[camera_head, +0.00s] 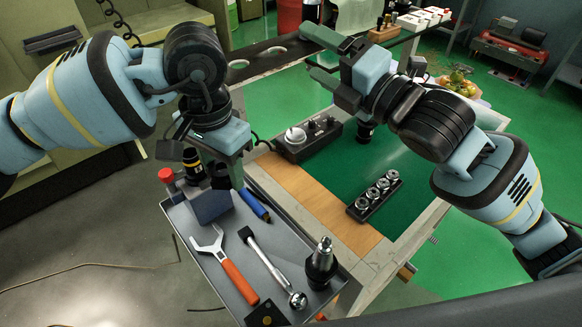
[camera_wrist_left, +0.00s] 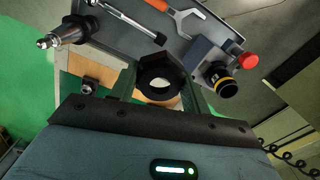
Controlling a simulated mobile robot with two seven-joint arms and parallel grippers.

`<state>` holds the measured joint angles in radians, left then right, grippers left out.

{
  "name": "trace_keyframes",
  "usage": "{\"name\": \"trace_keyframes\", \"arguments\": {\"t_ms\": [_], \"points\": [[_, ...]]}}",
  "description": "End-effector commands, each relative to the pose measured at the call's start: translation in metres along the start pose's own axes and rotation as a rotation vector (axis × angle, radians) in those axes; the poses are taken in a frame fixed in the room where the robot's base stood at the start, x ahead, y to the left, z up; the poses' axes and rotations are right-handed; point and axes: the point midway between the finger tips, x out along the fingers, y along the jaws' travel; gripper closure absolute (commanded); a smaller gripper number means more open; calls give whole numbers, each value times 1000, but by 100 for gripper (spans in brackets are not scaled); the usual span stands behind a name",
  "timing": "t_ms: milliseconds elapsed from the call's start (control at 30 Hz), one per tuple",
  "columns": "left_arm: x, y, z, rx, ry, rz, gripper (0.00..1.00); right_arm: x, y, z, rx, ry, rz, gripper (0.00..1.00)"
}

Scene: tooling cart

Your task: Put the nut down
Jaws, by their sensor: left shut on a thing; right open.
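The nut (camera_wrist_left: 160,68) is a black hexagonal ring with a wide hole, seen in the left wrist view. My left gripper is shut on it, with one finger on each side, and the wrist view shows this grip (camera_wrist_left: 160,90). In the head view my left gripper (camera_head: 232,172) points down near the far end of the grey tool tray (camera_head: 185,232). I cannot clearly make out the nut there, nor tell its height above what is below. My right gripper (camera_head: 314,54) is open and empty, above the far part of the green-topped table (camera_head: 270,95).
The tray holds an orange-handled wrench (camera_head: 235,275), a ratchet (camera_head: 268,262), a tool holder (camera_head: 321,265), a blue-handled tool (camera_head: 254,205) and a blue-grey block (camera_head: 210,206). A black rack (camera_head: 366,206) with several metal pieces stands on the table.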

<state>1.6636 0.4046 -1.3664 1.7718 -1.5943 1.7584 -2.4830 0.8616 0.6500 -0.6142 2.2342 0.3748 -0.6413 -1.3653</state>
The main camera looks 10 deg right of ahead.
Motion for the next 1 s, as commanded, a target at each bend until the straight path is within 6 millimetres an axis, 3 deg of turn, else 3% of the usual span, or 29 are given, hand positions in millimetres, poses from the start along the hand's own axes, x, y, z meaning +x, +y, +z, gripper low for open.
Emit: {"name": "trace_keyframes", "arguments": {"t_ms": [200, 500, 733, 1000], "points": [[0, 0, 0, 0, 1, 0, 90, -6, 21, -67, -370, 203, 4, 22], [0, 0, 0, 0, 1, 0, 90, -41, 6, -131, -845, 457, -3, 22], [0, 0, 0, 0, 1, 0, 90, -68, -14, -152, -1080, 595, -8, 22], [0, 0, 0, 0, 0, 0, 90, -79, -23, -158, -1158, 646, -9, 22]]}}
